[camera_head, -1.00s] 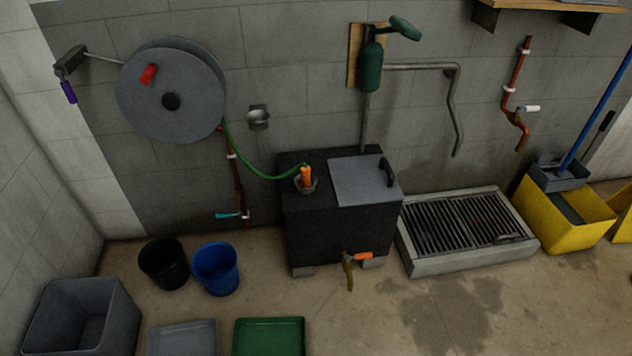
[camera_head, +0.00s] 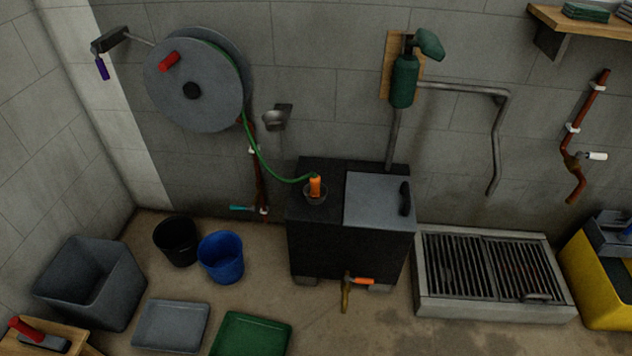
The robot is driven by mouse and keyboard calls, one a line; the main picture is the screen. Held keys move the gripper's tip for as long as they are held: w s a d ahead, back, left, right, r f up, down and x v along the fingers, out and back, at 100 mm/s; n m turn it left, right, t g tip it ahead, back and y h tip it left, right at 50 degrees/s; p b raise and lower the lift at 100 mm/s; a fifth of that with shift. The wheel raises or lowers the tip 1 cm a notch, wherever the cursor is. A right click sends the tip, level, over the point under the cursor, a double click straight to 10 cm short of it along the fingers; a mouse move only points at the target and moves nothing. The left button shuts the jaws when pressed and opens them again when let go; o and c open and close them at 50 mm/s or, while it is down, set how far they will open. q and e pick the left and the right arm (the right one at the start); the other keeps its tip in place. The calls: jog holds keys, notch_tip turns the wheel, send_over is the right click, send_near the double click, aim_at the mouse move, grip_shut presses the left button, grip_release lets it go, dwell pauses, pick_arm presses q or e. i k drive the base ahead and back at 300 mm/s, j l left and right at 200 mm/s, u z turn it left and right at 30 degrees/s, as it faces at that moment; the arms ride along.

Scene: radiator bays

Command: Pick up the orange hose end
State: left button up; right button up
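The orange hose end (camera_head: 315,186) stands upright in a small round cup (camera_head: 316,198) on top of the black tank (camera_head: 322,237), at its left side. A green hose (camera_head: 262,160) runs from it up to the grey hose reel (camera_head: 194,88) on the wall at the left. Neither of my grippers is in the head view. Nothing is seen touching the hose end.
A black bucket (camera_head: 177,241), a blue bucket (camera_head: 221,257), a grey bin (camera_head: 90,282), and grey (camera_head: 171,326) and green (camera_head: 250,335) trays stand on the floor at left. A grated drain (camera_head: 492,274) lies right of the tank. Floor before the tank is clear.

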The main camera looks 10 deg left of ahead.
aim_at(315, 192)
jog(key=i+l+u, duration=0.4)
jog(key=i+l, duration=0.5)
jog(key=i, duration=0.3)
